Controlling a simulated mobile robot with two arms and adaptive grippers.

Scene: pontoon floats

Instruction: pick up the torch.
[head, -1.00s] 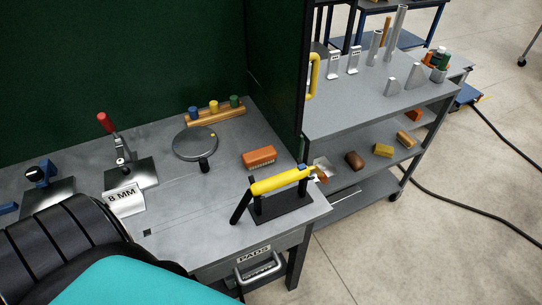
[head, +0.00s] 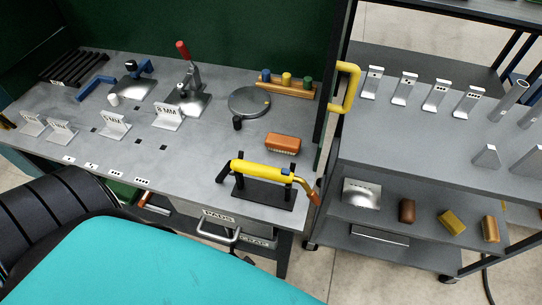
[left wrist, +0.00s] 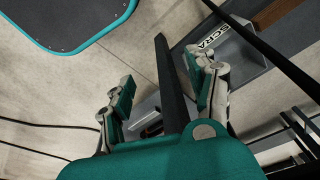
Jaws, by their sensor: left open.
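The torch (head: 262,171) has a yellow body, a black end at the left and a copper-coloured nozzle pointing down to the right. It lies across a black stand (head: 262,193) near the front right corner of the grey workbench. My left gripper (left wrist: 160,70) shows only in the left wrist view. Its two fingers are apart with nothing held between them. A dark post and the floor lie beyond the fingers, and the torch is not seen in that view. My right gripper is in neither view.
An orange brush (head: 283,143) lies just behind the torch. A round grey plate (head: 249,101) and a red-handled clamp (head: 187,77) stand farther back. A grey shelf cart (head: 425,150) stands to the right. A bin labelled SCRAP (left wrist: 213,38) shows near the left gripper.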

